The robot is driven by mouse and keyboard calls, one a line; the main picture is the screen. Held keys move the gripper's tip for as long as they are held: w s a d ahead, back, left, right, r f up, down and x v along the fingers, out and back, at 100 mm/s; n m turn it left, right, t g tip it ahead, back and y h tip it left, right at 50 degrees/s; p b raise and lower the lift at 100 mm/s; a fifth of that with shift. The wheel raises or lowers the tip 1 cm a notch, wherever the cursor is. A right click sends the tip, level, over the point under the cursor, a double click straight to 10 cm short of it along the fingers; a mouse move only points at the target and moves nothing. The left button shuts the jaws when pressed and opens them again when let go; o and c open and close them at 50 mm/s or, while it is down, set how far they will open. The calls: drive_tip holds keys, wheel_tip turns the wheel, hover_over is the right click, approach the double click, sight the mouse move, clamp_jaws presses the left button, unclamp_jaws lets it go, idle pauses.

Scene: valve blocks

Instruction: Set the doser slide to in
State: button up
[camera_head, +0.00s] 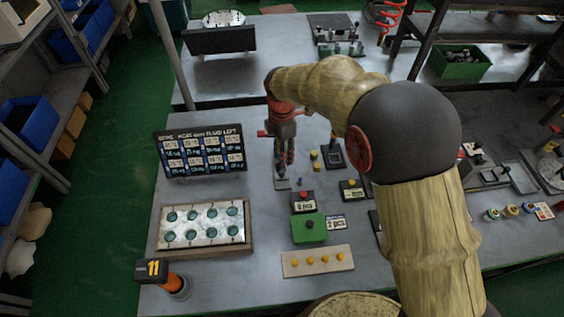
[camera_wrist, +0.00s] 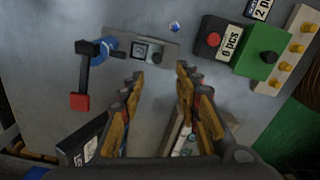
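A green block (camera_head: 309,229) with a dark knob on top stands on the table beside a "0 pcs" box (camera_head: 303,202) with a red button. In the wrist view the green block (camera_wrist: 262,55) and the "0 pcs" box (camera_wrist: 216,40) are at upper right. No part is plainly marked as the doser slide, and I cannot read its setting. My gripper (camera_wrist: 158,88) is open and empty over the table, its fingers apart. In the head view it hangs above a grey plate (camera_head: 282,184), which the wrist view shows ahead of the fingers (camera_wrist: 162,51).
A red-ended black lever (camera_wrist: 82,80) with a blue hub stands left of the fingers. A strip with several yellow pegs (camera_head: 318,261), a tray with round green wells (camera_head: 246,235) and a dark written board (camera_head: 201,151) are near. An orange post marked 11 (camera_head: 175,284) stands front left.

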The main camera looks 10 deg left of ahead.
sight(282, 172)
drive_tip(key=m, duration=0.2)
drive_tip(key=f+m, duration=0.1)
drive_tip(key=m, duration=0.4)
drive_tip(key=shift+f+m, duration=0.3)
drive_tip(key=m, duration=0.4)
drive_tip(key=shift+f, duration=0.1)
drive_tip(key=m, duration=0.5)
drive_tip(key=shift+w+f, duration=0.1)
drive_tip(key=shift+w, duration=0.05)
wheel_tip(282, 172, down, 8)
drive_tip(key=shift+a+r+b, duration=0.1)
drive_tip(key=shift+r+b, duration=0.05)
drive_tip(key=shift+b, duration=1.05)
drive_tip(key=shift+c, duration=0.6)
clamp_jaws()
